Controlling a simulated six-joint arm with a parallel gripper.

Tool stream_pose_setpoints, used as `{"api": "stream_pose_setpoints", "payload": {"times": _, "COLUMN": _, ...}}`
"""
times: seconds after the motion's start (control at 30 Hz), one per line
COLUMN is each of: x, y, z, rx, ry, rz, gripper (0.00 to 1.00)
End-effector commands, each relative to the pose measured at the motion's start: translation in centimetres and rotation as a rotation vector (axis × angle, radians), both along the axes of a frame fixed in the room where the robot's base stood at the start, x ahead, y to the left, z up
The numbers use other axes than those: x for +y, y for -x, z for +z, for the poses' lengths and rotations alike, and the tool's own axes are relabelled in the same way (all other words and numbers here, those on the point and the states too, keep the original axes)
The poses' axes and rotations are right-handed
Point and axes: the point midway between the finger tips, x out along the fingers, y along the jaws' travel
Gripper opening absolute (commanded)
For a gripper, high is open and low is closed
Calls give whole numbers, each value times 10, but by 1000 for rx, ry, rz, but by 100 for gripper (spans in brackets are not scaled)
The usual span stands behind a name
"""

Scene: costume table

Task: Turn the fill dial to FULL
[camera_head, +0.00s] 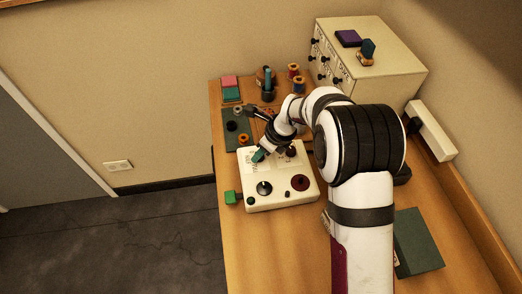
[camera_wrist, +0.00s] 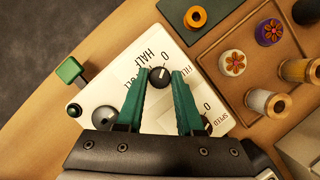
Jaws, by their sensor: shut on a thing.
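A white machine box (camera_head: 250,172) stands on the table, with its labelled panel (camera_wrist: 215,70) in the wrist view. The fill dial (camera_wrist: 160,78) is a small dark knob with a pale pointer mark, near the words HALF and FILL. Its pointer is short, and I cannot tell exactly which label it faces. My gripper (camera_wrist: 161,75) has its green fingertips on either side of the dial, shut on it. In the head view my gripper (camera_head: 260,155) is at the box's upper left, and the dial is hidden there. The FULL label is partly covered by a finger.
A green tab (camera_wrist: 70,70) sticks out of the box's side. A drawer cabinet (camera_head: 375,60) stands at the back right.

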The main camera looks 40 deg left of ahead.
Motion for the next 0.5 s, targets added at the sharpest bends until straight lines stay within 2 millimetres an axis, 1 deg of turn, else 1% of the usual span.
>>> {"api": "stream_pose_setpoints", "payload": {"times": 0.27, "x": 0, "y": 0, "z": 0, "rx": 1, "ry": 1, "rz": 27, "gripper": 0}}
{"api": "stream_pose_setpoints", "payload": {"times": 0.5, "x": 0, "y": -2, "z": 0, "rx": 0, "ry": 1, "rz": 160, "gripper": 0}}
